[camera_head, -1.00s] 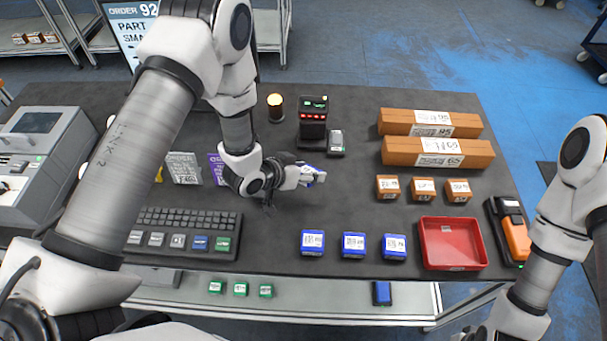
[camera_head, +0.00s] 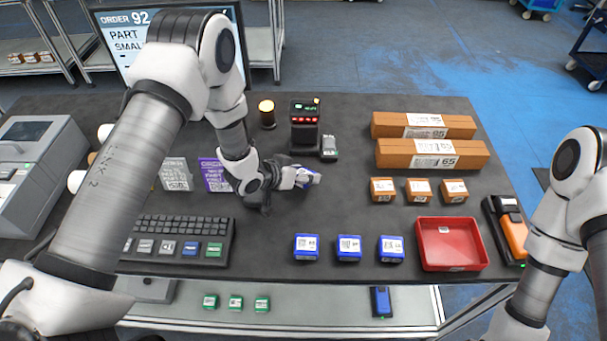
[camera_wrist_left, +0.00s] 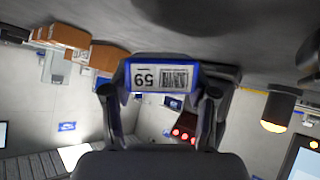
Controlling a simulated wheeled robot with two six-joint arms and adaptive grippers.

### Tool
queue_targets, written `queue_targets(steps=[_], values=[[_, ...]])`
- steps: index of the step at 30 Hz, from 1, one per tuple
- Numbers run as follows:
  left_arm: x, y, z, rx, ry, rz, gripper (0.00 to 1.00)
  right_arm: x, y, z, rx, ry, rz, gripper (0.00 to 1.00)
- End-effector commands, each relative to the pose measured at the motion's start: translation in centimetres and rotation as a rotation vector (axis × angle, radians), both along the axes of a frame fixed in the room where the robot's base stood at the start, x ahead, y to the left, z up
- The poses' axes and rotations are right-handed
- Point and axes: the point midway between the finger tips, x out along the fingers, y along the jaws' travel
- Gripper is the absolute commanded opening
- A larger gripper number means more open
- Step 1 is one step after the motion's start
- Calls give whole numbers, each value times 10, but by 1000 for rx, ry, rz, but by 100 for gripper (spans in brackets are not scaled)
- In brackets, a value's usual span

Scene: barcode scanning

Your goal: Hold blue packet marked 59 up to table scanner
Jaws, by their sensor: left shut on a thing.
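My left gripper (camera_head: 299,178) is shut on a blue packet (camera_head: 311,179) above the dark table. In the left wrist view the packet (camera_wrist_left: 150,78) is gripped between both fingers (camera_wrist_left: 160,96); its white label reads 59, upside down, beside a barcode. The table scanner (camera_head: 305,124), a black upright device with red lights, stands behind the gripper, apart from the packet. Its red lights (camera_wrist_left: 183,135) also show beyond the packet in the left wrist view. My right arm shows at the right, but its gripper is outside the picture.
Several blue packets (camera_head: 348,248) line the front edge beside a red tray (camera_head: 450,243). Small orange boxes (camera_head: 418,190) and long brown boxes (camera_head: 432,153) stand at right. A lit amber lamp (camera_head: 267,114) stands left of the scanner. A keyboard (camera_head: 175,240) lies front left.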

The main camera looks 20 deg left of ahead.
Motion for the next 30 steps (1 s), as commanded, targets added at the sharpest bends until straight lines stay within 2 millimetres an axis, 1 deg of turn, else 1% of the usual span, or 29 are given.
queue_targets(steps=[5,8,12,21,25,30], values=[[-1,0,2,0,0,0,17,0,0,2,0,-1,0,40],[-13,-4,16,-1,2,-1,17,0,0,16,0,0,0,40],[-45,-13,45,0,4,-1,17,0,0,41,0,-1,0,40],[-113,-33,96,2,3,-2,17,0,0,81,0,0,0,40],[-126,-36,102,1,1,1,17,0,0,84,0,-1,0,40],[-126,-36,100,0,-1,1,17,0,0,82,0,0,0,40]])
